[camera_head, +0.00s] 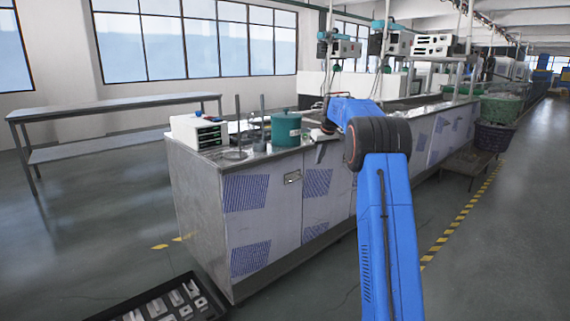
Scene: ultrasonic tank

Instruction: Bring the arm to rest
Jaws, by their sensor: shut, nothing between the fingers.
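My blue arm rises from the bottom of the view, bends at a dark elbow joint, and reaches up and left over the near end of the bench. My gripper (322,136) is small and partly unclear at the arm's far end, just above the bench top by its front edge. It is shut with nothing seen in it. A teal-green lidded pot (286,130) stands on the bench close to the left of my gripper. Whether my gripper touches the bench cannot be told.
The long metal bench (262,215) runs to the back right. A white instrument box (199,131) sits on its left end. An empty metal table (110,106) stands at left. A dark tray of parts (160,302) is at bottom left. Right floor is open.

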